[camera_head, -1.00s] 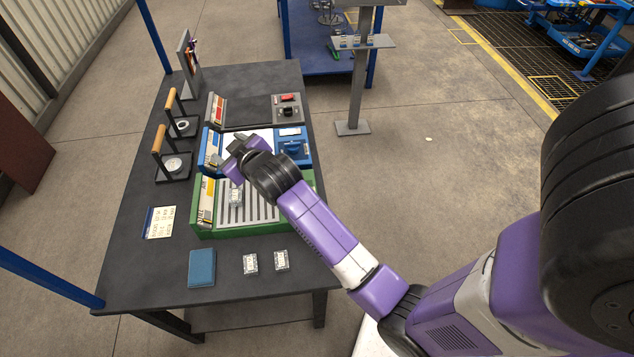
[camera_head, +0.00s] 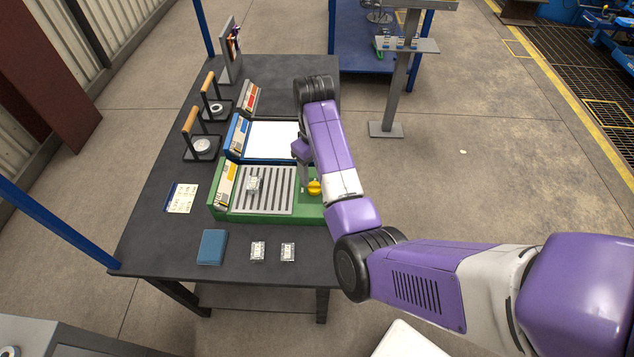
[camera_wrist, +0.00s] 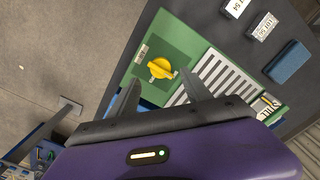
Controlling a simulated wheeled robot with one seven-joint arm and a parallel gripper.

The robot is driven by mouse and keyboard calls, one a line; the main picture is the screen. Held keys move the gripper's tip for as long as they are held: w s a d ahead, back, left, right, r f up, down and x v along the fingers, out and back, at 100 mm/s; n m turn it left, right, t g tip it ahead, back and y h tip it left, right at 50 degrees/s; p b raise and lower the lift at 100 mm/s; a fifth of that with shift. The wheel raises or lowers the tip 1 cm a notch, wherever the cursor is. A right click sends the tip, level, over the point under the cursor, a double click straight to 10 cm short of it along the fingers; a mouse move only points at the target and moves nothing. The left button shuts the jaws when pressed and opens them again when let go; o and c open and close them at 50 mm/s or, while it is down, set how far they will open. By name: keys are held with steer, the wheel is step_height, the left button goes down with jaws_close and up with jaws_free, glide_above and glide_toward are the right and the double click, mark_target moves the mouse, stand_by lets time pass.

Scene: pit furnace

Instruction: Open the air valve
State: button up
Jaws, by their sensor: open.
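A yellow knob (camera_head: 314,187), likely the air valve, sits at the right end of the green station (camera_head: 225,212) on the table. In the wrist view the yellow knob (camera_wrist: 161,68) stands on the green panel (camera_wrist: 185,45), its bar lying nearly level across the picture. A small label (camera_wrist: 141,53) is beside it. My gripper (camera_wrist: 162,92) is open and empty. Its fingers are on either side of the knob in the picture, apart from it. In the head view my forearm partly covers the knob's surroundings and the gripper hangs just behind it.
A blue station (camera_head: 235,135) stands behind. A blue book (camera_head: 212,247) and two tagged blocks (camera_head: 258,251) lie in front. Handled stands (camera_head: 203,147) are at left.

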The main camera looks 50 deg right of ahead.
mark_target(314, 184)
step_height(314, 184, down, 6)
stand_by(0.4)
jaws_close()
